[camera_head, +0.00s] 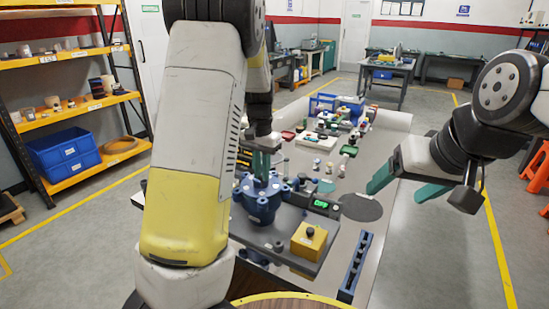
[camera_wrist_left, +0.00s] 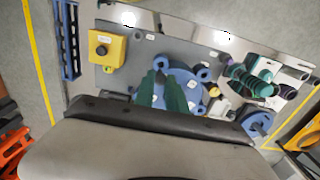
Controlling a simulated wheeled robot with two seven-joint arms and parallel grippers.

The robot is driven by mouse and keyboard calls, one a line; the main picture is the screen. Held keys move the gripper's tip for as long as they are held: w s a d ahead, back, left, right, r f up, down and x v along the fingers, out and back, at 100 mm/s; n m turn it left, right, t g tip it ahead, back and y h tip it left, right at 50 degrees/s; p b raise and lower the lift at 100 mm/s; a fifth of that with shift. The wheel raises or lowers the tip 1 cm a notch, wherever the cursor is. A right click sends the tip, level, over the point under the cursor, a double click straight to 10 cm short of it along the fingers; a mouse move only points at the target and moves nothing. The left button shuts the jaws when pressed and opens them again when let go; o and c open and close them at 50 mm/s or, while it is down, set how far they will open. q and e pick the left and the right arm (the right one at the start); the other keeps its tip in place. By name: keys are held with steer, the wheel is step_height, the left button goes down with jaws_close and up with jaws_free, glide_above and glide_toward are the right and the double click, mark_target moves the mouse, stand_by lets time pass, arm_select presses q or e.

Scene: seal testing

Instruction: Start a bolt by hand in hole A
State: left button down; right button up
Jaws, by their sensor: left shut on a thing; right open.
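The blue flanged body (camera_head: 262,203) with bolt lugs around its rim stands on a dark grey plate on the table. My left gripper (camera_head: 262,172) points down over the top of this body, its teal fingers close together. In the left wrist view, the fingers (camera_wrist_left: 166,92) lie across the blue body (camera_wrist_left: 188,78). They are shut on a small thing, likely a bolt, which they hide. I cannot read the hole letters or tell whether the bolt touches a hole. My right gripper (camera_head: 408,190) is open and empty, to the right of the table.
A yellow button box (camera_head: 309,240) and a green-lit display (camera_head: 322,204) stand beside the blue body. A dark blue slotted rack (camera_head: 355,266) lies near the front right. Several small parts and a blue bin crowd the table's far end. A dark round mat (camera_head: 361,207) is bare.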

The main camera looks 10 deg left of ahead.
mark_target(262, 187)
arm_select(q)
steer(key=shift+w+r, duration=0.15)
steer(key=shift+w, duration=0.1)
steer(key=shift+f, duration=0.25)
step_height(262, 187, down, 4)
steer(key=shift+a+r, duration=0.1)
steer(key=n, duration=0.5)
steer(key=shift+r, duration=0.15)
steer(key=n, duration=0.6)
steer(key=shift+n, duration=0.4)
steer(key=shift+f, duration=0.2)
steer(key=shift+f, duration=0.7)
steer(key=shift+f, duration=1)
steer(key=m, duration=0.4)
